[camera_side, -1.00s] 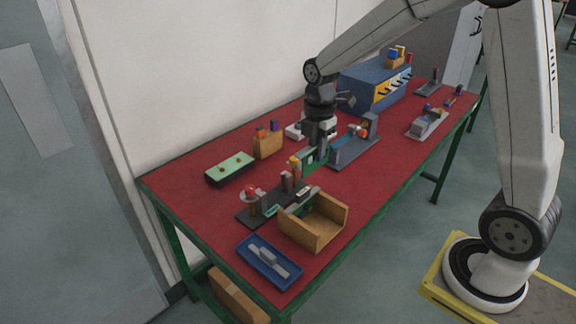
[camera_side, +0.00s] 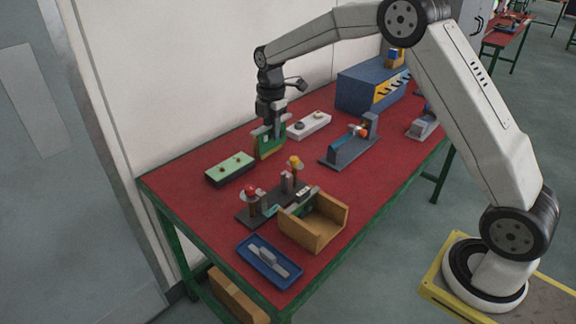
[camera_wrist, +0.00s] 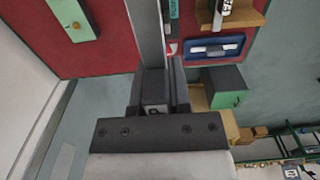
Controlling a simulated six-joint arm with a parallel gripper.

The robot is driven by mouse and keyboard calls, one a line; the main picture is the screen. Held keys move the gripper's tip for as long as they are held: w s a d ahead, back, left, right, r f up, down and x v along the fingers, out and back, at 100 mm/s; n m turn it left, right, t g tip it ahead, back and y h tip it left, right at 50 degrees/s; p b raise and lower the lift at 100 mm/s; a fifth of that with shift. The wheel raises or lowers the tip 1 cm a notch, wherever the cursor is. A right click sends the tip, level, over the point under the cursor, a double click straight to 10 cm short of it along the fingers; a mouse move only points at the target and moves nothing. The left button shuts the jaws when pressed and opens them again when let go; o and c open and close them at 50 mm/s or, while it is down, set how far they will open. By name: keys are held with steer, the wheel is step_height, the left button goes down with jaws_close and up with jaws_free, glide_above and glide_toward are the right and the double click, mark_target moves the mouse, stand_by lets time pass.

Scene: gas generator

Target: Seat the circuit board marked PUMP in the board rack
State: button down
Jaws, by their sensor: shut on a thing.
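I cannot tell whether board and block touch. The board's marking is not readable in the side view. In the wrist view my gripper (camera_wrist: 155,92) is shut, with a grey piece between its fingers. No rack is clearly identifiable; a dark fixture (camera_side: 247,216) with red and yellow bulb-like parts stands in front. A green strip with lettering (camera_wrist: 173,10) shows in the wrist view.
A green-topped box (camera_side: 230,168) stands close left of my gripper. An open wooden box (camera_side: 325,232) and a blue tray (camera_side: 257,262) are near the front edge. A white unit (camera_side: 310,124) and a grey-blue fixture (camera_side: 345,152) stand to the right.

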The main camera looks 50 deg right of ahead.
steer(key=shift+w+f, duration=0.1)
steer(key=shift+f, duration=2.45)
steer(key=shift+f, duration=0.15)
steer(key=shift+f, duration=2.7)
steer(key=shift+f, duration=4.05)
steer(key=shift+c, duration=2.4)
jaws_free()
